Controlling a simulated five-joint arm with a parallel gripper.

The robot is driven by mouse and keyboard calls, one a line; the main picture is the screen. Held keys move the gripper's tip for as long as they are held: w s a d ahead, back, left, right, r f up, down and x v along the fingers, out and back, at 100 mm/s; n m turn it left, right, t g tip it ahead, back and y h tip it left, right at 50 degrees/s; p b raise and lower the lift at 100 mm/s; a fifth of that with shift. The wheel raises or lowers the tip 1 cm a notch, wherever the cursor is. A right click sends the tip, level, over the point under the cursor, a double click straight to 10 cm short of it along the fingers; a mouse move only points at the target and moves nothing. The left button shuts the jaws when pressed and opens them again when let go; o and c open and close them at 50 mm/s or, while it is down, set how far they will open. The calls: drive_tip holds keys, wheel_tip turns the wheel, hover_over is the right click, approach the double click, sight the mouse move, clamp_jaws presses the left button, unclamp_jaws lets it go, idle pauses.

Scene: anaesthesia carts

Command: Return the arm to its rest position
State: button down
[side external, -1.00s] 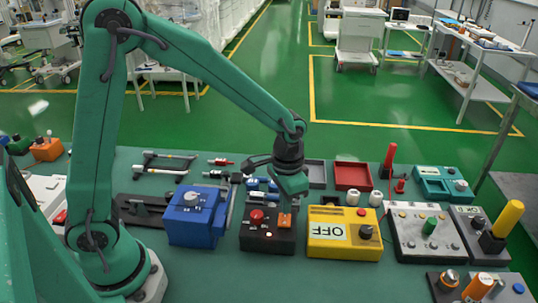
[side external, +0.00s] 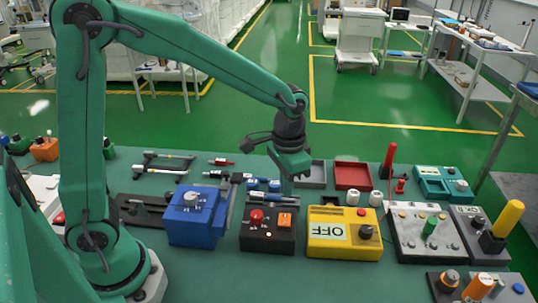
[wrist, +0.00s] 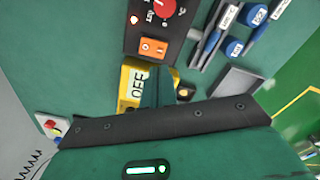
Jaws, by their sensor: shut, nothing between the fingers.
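The box carries a red knob (side external: 256,216) and an orange rocker switch (side external: 285,219), and the fingers are apart from both. In the wrist view, my gripper (wrist: 158,88) covers part of the yellow box (wrist: 128,90) marked OFF. The black box (wrist: 141,32) with the orange switch (wrist: 152,47) shows at the top there. My arm is raised and bent over the table.
A blue box (side external: 196,222) stands left of the black box and the yellow box (side external: 344,240) right of it. Grey and red trays (side external: 352,176) lie behind. A grey panel (side external: 424,235) with a green knob is further right. Space above the boxes is clear.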

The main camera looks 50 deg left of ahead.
drive_tip(key=shift+r, duration=0.1)
idle(0.3)
drive_tip(key=s+a+r+n+t, duration=0.1)
drive_tip(key=s+a+r+t, duration=0.1)
drive_tip(key=s+a+r, duration=0.2)
drive_tip(key=s+a+r+n+t, duration=0.2)
drive_tip(key=s+a+r, duration=0.3)
drive_tip(key=s, duration=0.6)
drive_tip(key=shift+r+t, duration=0.8)
